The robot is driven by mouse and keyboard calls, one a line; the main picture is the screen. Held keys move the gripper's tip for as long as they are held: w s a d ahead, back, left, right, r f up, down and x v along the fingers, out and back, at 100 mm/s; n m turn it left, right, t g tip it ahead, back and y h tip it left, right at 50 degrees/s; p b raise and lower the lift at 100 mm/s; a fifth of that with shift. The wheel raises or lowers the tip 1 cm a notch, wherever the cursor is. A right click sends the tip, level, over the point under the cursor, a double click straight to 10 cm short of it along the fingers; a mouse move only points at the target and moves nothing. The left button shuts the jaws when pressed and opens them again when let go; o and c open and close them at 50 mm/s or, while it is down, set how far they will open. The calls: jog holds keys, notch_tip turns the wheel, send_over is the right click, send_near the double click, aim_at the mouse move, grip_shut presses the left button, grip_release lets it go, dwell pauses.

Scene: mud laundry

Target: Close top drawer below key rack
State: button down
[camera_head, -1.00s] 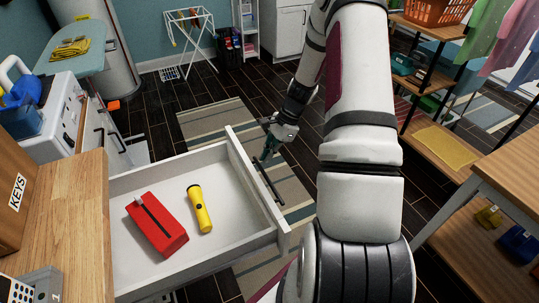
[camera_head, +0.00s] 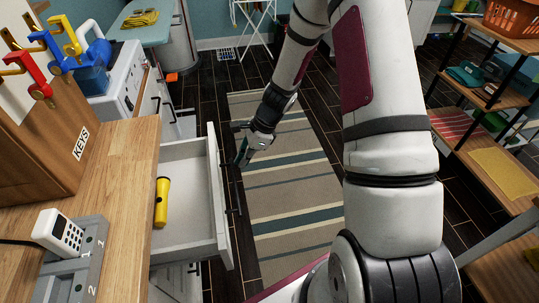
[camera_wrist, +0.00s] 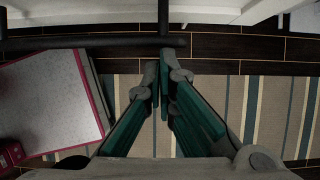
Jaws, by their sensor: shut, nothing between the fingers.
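The white top drawer (camera_head: 217,190) below the wooden key rack (camera_head: 50,145) stands partly open. In it lies a yellow flashlight (camera_head: 162,203); the red box seen earlier is out of sight, where the countertop covers the drawer's inner part. A dark bar handle (camera_head: 230,196) runs along the drawer's front. My gripper (camera_head: 241,160) is outside the drawer, by the far part of its front, pointing down. In the wrist view my gripper's green fingers (camera_wrist: 165,65) have their tips close together, near a dark bar. Whether they touch the drawer front I cannot tell.
The wooden countertop (camera_head: 115,170) holds a phone in a grey base (camera_head: 75,260). A white machine (camera_head: 125,85) stands beyond it. A striped rug (camera_head: 290,180) covers the floor in front of the drawer. Shelves (camera_head: 490,135) stand at the right.

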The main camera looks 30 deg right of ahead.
jog(key=b, duration=0.1)
send_near(173, 182)
jog(key=x, duration=0.4)
jog(key=shift+f, duration=0.3)
jog(key=shift+a, duration=0.1)
